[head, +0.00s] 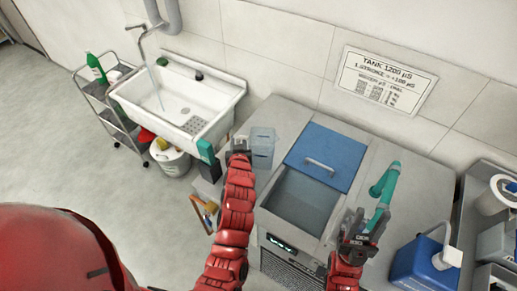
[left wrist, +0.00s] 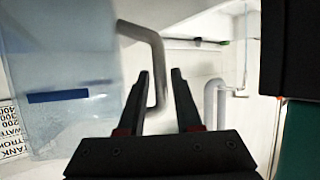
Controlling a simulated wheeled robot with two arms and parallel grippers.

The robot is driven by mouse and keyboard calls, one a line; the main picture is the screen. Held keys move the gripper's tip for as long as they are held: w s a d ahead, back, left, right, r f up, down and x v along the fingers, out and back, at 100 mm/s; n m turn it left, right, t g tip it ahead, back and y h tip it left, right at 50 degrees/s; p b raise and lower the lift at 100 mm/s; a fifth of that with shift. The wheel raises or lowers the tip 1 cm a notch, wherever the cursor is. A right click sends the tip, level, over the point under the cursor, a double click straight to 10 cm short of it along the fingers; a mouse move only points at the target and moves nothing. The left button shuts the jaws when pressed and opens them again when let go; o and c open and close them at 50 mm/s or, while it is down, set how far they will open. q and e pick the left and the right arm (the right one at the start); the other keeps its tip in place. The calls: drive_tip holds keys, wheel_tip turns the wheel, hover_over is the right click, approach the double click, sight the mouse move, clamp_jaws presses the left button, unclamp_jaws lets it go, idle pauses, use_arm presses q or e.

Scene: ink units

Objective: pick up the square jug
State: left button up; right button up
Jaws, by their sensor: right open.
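The square jug (head: 262,143) is translucent pale blue and stands upright on the left part of the tank unit's top. In the left wrist view the jug (left wrist: 75,80) fills the left side, with a dark blue band across it. Its grey bent handle (left wrist: 159,60) reaches toward my left gripper. My left gripper (head: 240,147) is just left of the jug. In the wrist view its fingers (left wrist: 160,75) are apart, with the handle showing in the gap; I cannot tell whether they touch it. My right gripper (head: 362,222) is open, right of the tank opening.
The tank has an open basin (head: 300,203) and a blue lid (head: 326,152). A teal curved fixture (head: 385,187) stands by my right gripper. A blue canister (head: 425,265) is at the right. A sink (head: 180,98) with running water and a cart (head: 108,102) are left.

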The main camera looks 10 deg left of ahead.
use_arm(q)
clamp_jaws()
idle(1.4)
